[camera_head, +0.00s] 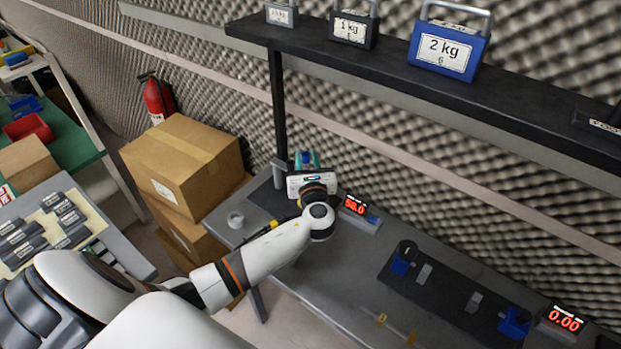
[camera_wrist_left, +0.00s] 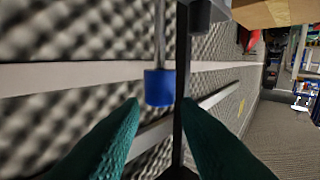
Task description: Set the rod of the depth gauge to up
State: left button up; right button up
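The depth gauge's rod shows in the left wrist view as a thin grey rod (camera_wrist_left: 161,40) ending in a blue knob (camera_wrist_left: 159,88). My left gripper (camera_wrist_left: 160,102) is open, with its teal fingers on both sides below the knob in that picture. The knob appears between or just beyond the fingertips; contact cannot be told. In the head view my left gripper (camera_head: 306,160) is at the bench's left end, with a bit of blue between its fingers. The gauge's body is mostly hidden by my wrist. My right gripper is not in view.
A red display (camera_head: 355,205) stands right of my left wrist. A black post (camera_head: 279,110) and shelf (camera_head: 400,60) with several weights are close to the gripper. Cardboard boxes (camera_head: 180,165) stand left of the bench (camera_head: 330,285). A foam wall is behind.

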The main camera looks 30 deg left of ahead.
pick_arm(q)
jog(key=b+v, duration=0.2)
jog(key=v, duration=0.7)
